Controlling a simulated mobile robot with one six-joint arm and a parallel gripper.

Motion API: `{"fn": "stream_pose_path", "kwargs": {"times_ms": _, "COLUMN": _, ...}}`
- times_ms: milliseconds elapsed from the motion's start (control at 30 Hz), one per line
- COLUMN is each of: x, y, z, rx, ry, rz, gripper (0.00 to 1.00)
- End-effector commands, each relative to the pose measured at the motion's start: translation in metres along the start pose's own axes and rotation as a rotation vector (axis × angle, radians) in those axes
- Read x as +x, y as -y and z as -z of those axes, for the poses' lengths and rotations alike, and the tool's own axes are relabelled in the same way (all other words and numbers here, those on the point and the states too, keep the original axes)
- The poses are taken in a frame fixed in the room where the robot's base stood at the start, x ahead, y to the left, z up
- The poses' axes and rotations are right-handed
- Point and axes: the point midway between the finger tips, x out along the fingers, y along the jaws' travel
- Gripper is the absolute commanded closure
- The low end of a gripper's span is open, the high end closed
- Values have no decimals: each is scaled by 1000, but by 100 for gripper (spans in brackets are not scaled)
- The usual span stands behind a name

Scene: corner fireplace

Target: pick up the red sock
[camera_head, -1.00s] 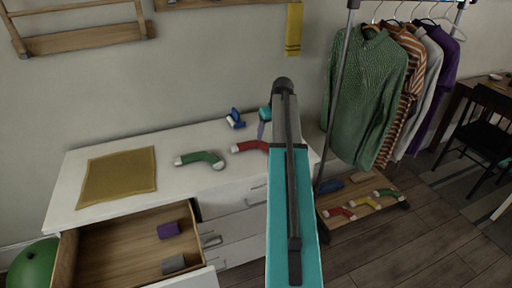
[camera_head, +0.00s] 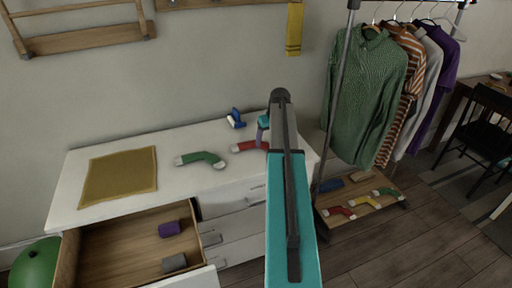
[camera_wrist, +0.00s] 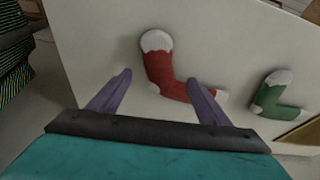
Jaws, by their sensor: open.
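A red sock (camera_head: 248,146) with a white cuff and toe lies on the white dresser top, right of a green sock. My arm partly hides its right end in the head view. In the wrist view the red sock (camera_wrist: 166,72) lies beyond and partly between my open, purple fingers, with its white cuff at the far end. My gripper (camera_wrist: 161,82) is open and empty, and I cannot tell its height above the dresser. In the head view only a bit of my gripper (camera_head: 262,132) shows beside my arm, at the sock's right end.
A green sock (camera_head: 202,158), a blue-and-white item (camera_head: 236,119) and a mustard cloth (camera_head: 118,176) lie on the dresser (camera_head: 180,200). An open drawer (camera_head: 125,250) holds purple and grey rolls. Another red sock (camera_head: 338,212) lies on the clothes rack's shelf.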

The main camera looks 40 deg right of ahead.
Motion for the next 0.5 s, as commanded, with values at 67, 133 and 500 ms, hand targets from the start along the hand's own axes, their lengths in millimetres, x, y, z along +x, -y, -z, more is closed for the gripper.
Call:
{"fn": "stream_pose_path", "kwargs": {"times_ms": 67, "x": 7, "y": 0, "z": 1, "rx": 0, "ry": 1, "rz": 1, "gripper": 29}}
{"fn": "stream_pose_path", "kwargs": {"times_ms": 133, "x": 14, "y": 1, "z": 2, "rx": 0, "ry": 1, "rz": 1, "gripper": 29}}
{"fn": "stream_pose_path", "kwargs": {"times_ms": 500, "x": 39, "y": 1, "z": 1, "rx": 1, "ry": 0, "rz": 0, "gripper": 29}}
